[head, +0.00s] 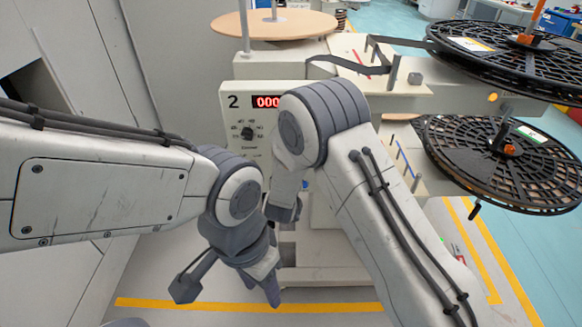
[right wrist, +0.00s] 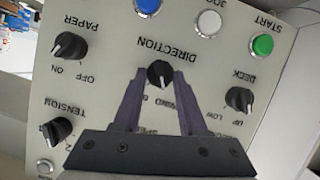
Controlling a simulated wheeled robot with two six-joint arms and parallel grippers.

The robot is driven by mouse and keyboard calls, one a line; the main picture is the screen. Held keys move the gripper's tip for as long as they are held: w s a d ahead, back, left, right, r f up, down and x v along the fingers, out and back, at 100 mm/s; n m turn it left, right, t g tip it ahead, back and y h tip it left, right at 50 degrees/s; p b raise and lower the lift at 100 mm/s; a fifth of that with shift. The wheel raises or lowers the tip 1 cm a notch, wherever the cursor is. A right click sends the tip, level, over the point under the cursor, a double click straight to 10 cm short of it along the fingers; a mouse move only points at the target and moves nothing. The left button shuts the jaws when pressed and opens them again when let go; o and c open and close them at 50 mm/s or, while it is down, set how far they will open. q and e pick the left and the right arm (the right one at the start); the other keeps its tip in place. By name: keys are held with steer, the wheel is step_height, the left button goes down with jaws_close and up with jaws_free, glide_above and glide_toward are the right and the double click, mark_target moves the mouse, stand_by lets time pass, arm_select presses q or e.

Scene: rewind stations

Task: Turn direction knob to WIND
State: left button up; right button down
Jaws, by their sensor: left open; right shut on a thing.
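The black DIRECTION knob (right wrist: 160,74) is on the pale control panel (right wrist: 215,80), which appears upside down in the right wrist view. My right gripper (right wrist: 160,77) has its two fingers on either side of this knob and is shut on it. A partly covered label that reads like WIND shows between the fingers. Which label the knob points to is unclear. In the head view my right arm hides this part of the panel. My left gripper (head: 228,287) is open and empty, low in front of the machine.
Other knobs are close by: PAPER (right wrist: 70,46), TENSION (right wrist: 57,132) and DECK (right wrist: 239,99). The green START button (right wrist: 262,45) and a blue button (right wrist: 203,5) are near too. Black reels (head: 505,160) stand at the right. A wooden disc (head: 275,24) is at the back.

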stand_by(0.5)
steer(key=shift+c, duration=2.3)
jaws_free()
steer(key=v, duration=1)
steer(key=shift+s, duration=0.15)
steer(key=shift+r, duration=0.1)
